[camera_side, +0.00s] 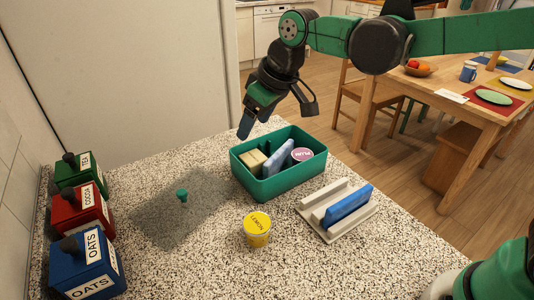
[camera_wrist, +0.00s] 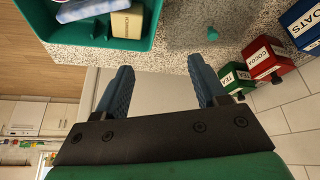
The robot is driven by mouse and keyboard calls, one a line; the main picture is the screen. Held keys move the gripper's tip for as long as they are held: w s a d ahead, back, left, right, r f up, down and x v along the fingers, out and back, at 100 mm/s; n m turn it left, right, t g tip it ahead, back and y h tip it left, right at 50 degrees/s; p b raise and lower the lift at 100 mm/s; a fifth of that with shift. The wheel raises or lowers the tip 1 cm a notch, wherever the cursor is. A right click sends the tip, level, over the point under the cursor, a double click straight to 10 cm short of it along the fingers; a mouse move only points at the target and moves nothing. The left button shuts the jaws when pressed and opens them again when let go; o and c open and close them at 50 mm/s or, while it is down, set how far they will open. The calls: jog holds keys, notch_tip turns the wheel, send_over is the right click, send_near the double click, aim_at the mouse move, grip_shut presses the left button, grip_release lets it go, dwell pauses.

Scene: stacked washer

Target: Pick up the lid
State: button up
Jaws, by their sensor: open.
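The lid (camera_side: 165,215) is a see-through grey sheet with a green knob (camera_side: 182,195). It lies flat on the speckled counter, left of the green bin. In the wrist view the lid (camera_wrist: 190,28) shows at the top, with its knob (camera_wrist: 212,33) upright. My gripper (camera_side: 244,130) is above the counter's back edge, behind the bin and up and right of the lid in the side view. In the wrist view my gripper (camera_wrist: 160,72) has its two blue fingers apart with nothing between them. It does not touch the lid.
The open green bin (camera_side: 275,188) holds a cream block, a pale blue item and a pink-topped tub. A yellow lemon cup (camera_side: 257,229) and a white rack (camera_side: 318,212) with a blue piece stand in front. Tea, cocoa and oats canisters (camera_side: 82,207) line the left.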

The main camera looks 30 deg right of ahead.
jog(key=w+a+f+n+g, duration=0.1)
jog(key=w+a+f+n, duration=0.15)
jog(key=a, duration=0.35)
jog(key=n+g, duration=0.1)
send_over(182, 192)
jog(key=s+d, duration=0.1)
jog(key=d, duration=0.1)
jog(key=shift+y, duration=0.3)
jog(key=f, duration=0.6)
jog(key=shift+s+a+f, duration=0.15)
jog(key=shift+a, duration=0.05)
jog(key=shift+a+f, duration=0.3)
jog(key=shift+f, duration=0.35)
jog(key=shift+x, duration=2.3)
grip_shut()
